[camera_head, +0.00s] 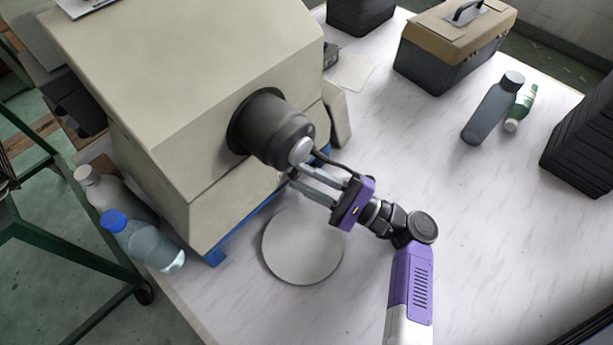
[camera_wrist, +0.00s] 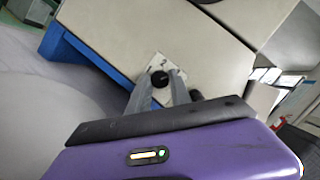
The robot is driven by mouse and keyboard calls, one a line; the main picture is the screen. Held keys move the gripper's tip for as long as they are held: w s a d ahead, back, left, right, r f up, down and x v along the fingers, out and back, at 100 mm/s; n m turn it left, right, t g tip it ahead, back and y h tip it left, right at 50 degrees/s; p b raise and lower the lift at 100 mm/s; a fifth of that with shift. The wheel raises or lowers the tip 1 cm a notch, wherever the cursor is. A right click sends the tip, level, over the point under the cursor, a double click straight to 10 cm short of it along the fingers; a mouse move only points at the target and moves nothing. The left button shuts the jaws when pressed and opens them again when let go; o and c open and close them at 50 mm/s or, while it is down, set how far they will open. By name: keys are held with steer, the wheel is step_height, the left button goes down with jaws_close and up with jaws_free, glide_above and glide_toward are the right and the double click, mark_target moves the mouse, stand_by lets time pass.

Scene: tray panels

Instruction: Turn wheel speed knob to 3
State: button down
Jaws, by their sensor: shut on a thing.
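The wheel speed knob (camera_wrist: 160,79) is a small round black knob on a pale dial plate (camera_wrist: 158,67) on the beige machine (camera_head: 190,70). The plate carries dark marks; a 2 seems to show near its top, but the rest is too small to read. I cannot tell which mark the knob points to. My gripper (camera_wrist: 158,88) has its two grey fingers at either side of the knob and is shut on it. In the head view my gripper (camera_head: 289,178) reaches in below the machine's dark cylinder (camera_head: 272,130), and the knob is hidden there.
The dark cylinder juts out just above my fingers. A round grey disc (camera_head: 302,246) lies below my gripper. Bottles (camera_head: 140,240) stand at the left. A toolbox (camera_head: 450,50) and a grey bottle (camera_head: 492,108) stand at the back right. The table (camera_head: 480,220) right of my arm is clear.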

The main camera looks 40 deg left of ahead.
steer(key=c, duration=1.2)
jaws_free()
steer(key=shift+o, duration=0.2)
